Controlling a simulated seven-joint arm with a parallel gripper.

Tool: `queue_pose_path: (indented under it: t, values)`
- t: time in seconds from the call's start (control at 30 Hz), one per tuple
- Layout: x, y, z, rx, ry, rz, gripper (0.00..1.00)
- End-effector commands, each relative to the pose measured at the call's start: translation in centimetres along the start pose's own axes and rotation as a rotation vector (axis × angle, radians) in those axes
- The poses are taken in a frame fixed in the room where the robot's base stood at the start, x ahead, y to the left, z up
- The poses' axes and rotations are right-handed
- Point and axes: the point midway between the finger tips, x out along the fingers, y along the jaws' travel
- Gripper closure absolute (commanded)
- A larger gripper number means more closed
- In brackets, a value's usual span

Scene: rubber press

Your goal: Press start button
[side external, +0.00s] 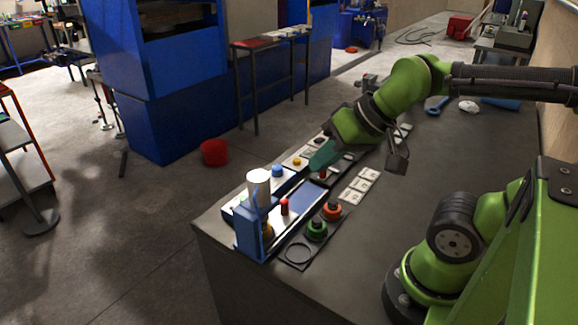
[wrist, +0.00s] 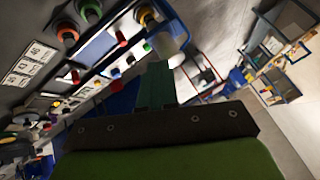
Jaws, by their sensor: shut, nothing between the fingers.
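A green round button (side external: 316,230) and an orange-red round button (side external: 332,211) sit on a dark panel near the table's front end. No label is readable, so I cannot tell which button is start. A blue press-like fixture (side external: 250,232) with a white cylinder (side external: 258,188) stands to their left. A small red knob (side external: 284,207) stands between. My gripper (side external: 320,163), with teal fingers, is shut and empty, above the table behind these buttons and apart from them. Its fingers (wrist: 157,78) also show in the wrist view.
White cards (side external: 359,186) lie right of the panel. A control strip with a yellow button (side external: 297,161) and a blue button (side external: 277,170) runs along the table's left edge. A red bucket (side external: 214,152) stands on the floor.

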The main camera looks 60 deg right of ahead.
Motion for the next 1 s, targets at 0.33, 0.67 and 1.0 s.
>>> queue_pose_path:
  t: [0.33, 0.67, 1.0]
  values:
    - [2.5, -1.4, -2.4, 0.236, -0.101, -0.058, 1.00]
    - [9.7, -2.3, -8.5, 0.776, -0.252, -0.142, 1.00]
    - [17.9, 0.3, -13.4, 1.238, -0.308, -0.174, 1.00]
